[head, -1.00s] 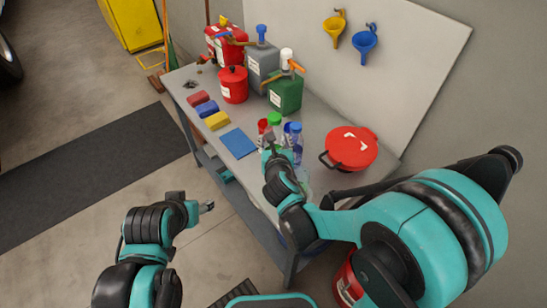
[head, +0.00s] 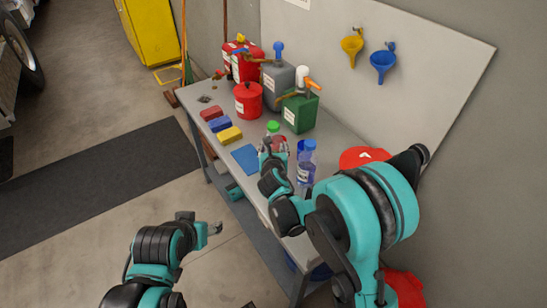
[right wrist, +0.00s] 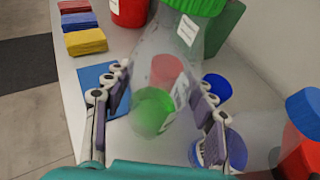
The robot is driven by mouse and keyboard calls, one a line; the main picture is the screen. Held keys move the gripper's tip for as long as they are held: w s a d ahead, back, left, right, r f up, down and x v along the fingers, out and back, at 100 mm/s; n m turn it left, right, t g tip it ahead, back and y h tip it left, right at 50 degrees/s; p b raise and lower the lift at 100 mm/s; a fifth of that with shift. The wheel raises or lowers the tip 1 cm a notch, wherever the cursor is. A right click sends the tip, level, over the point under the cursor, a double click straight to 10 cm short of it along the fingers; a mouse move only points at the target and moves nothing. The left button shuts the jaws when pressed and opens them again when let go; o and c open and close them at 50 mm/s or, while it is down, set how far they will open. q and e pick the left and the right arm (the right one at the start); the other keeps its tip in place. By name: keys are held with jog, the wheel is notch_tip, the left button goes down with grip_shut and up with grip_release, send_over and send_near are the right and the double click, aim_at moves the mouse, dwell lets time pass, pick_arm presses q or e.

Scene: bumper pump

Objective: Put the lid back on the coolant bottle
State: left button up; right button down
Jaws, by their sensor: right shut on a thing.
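A clear bottle with a green top (right wrist: 187,50) runs down between the fingers of my right gripper (right wrist: 165,108) in the right wrist view. My right gripper is shut on this bottle's body, below the top. In the head view the green top (head: 272,127) shows just beyond my right gripper (head: 273,151), which hides most of the bottle. A blurred green patch shows through the clear body; I cannot tell whether it is liquid or a lid. A blue-topped clear bottle (head: 306,172) stands to the right. My left gripper (head: 214,229) hangs off the table's front, its fingers too small to read.
Red, blue and yellow blocks (head: 229,135) and a blue cloth (head: 245,158) lie left of the bottles. A red can (head: 248,100) and a green canister (head: 299,113) stand behind. A red pot (head: 362,157) sits at right, partly behind my arm.

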jog(key=shift+r, duration=0.1)
jog(key=shift+f+b, duration=0.85)
jog(key=shift+f, duration=1.2)
jog(key=shift+s, duration=0.1)
jog(key=shift+f, duration=0.1)
jog(key=c, duration=0.5)
grip_release()
jog(key=shift+c, duration=0.2)
